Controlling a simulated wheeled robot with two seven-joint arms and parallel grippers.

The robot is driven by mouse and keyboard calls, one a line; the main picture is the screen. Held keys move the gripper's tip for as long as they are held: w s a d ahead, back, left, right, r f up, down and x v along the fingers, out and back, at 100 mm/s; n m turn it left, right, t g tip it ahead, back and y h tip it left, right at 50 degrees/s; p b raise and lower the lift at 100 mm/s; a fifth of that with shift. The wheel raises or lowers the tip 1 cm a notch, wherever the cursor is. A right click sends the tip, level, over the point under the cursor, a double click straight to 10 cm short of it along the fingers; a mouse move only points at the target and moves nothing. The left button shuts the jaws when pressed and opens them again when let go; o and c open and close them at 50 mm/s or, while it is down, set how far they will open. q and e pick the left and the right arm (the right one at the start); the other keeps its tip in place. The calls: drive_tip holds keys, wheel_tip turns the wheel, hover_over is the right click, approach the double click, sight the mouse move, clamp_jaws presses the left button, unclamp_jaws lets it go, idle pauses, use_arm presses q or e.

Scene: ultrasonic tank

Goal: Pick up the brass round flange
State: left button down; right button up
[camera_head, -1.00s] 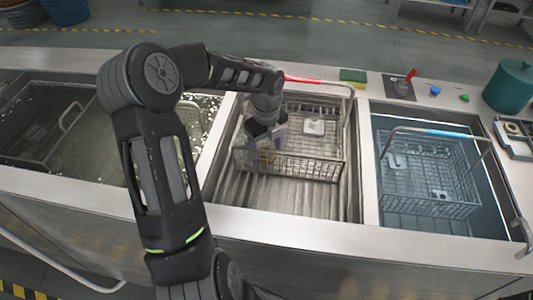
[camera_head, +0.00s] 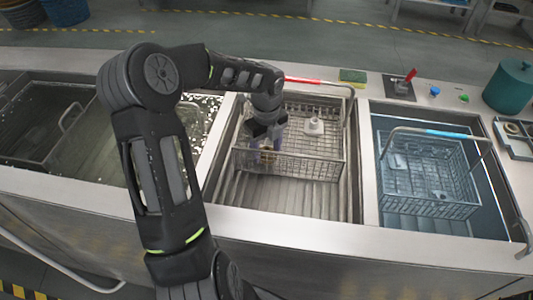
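My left gripper (camera_head: 268,143) points down into the wire basket (camera_head: 318,168) in the middle tank, at the basket's left part. A small brass-coloured piece (camera_head: 267,156), likely the brass round flange, shows at the fingertips behind the basket's front mesh. The fingers and mesh partly hide it, so its shape and whether the fingers grip it are unclear. My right gripper is not in view.
A grey-white part (camera_head: 314,125) stands in the same basket to the right. The basket's handle has a red grip (camera_head: 303,80). A blue-handled basket (camera_head: 430,180) sits in the right tank. The left tank (camera_head: 95,150) lies behind my arm.

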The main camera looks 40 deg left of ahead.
use_arm(q)
drive_tip(key=shift+r, duration=0.1)
wheel_tip(320, 180, up, 18)
drive_tip(key=shift+b, duration=0.3)
idle(0.5)
idle(0.7)
